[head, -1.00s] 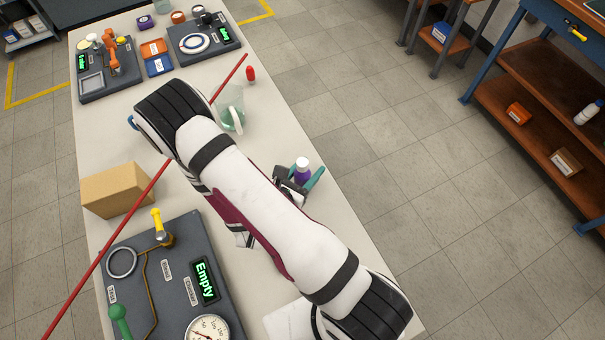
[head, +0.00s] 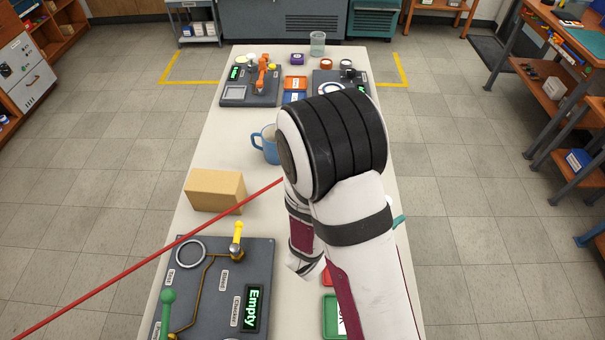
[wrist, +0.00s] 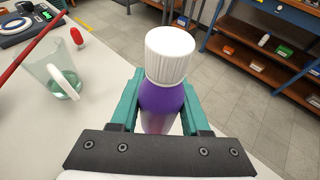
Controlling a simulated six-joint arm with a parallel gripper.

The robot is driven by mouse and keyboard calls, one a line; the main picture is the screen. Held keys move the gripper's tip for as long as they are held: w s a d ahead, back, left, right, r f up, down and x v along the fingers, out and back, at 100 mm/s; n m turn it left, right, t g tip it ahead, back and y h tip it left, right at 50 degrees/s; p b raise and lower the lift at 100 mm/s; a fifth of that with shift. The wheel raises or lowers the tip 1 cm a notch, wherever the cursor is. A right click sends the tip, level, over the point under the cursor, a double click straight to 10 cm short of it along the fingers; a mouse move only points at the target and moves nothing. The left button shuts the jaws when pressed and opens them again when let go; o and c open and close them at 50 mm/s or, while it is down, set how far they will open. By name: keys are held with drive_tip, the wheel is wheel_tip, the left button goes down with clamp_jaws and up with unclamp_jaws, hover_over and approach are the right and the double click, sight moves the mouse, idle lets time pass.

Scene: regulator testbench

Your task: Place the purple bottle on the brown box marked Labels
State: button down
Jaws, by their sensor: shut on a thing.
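The purple bottle (wrist: 161,107) has a white ribbed cap and stands upright between the teal fingers of my gripper (wrist: 161,92) in the wrist view. My gripper is shut on it, at the right side of the table. In the head view my arm hides the bottle, and only a teal fingertip (head: 398,221) shows. A plain brown box (head: 208,193) sits on the left of the table, well left of my gripper. I can read no Labels marking on its visible faces.
A clear jug (wrist: 55,85) with green liquid stands left of the bottle in the wrist view. A blue mug (head: 268,146) stands behind the brown box. A grey panel (head: 215,300) with a yellow lever lies in front. A thin red line crosses the table.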

drive_tip(key=w+a+r+n+t+y, duration=0.2)
drive_tip(key=w+a+r+n+y, duration=0.25)
drive_tip(key=a, duration=0.45)
drive_tip(key=w+a+r+n+t+y, duration=0.1)
drive_tip(key=w+a+r+n+y, duration=0.3)
drive_tip(key=a, duration=0.5)
drive_tip(key=w+a+r+n+t+y, duration=0.25)
drive_tip(key=w+a, duration=0.35)
drive_tip(key=a, duration=0.3)
hover_over(214, 171)
drive_tip(key=shift+g+y, duration=0.25)
drive_tip(key=shift+y, duration=0.05)
drive_tip(key=f, duration=0.7)
drive_tip(key=shift+d, duration=0.2)
drive_tip(key=f, duration=0.4)
drive_tip(key=shift+a, duration=0.2)
drive_tip(key=shift+f, duration=0.2)
drive_tip(key=shift+c, duration=1.9)
unclamp_jaws()
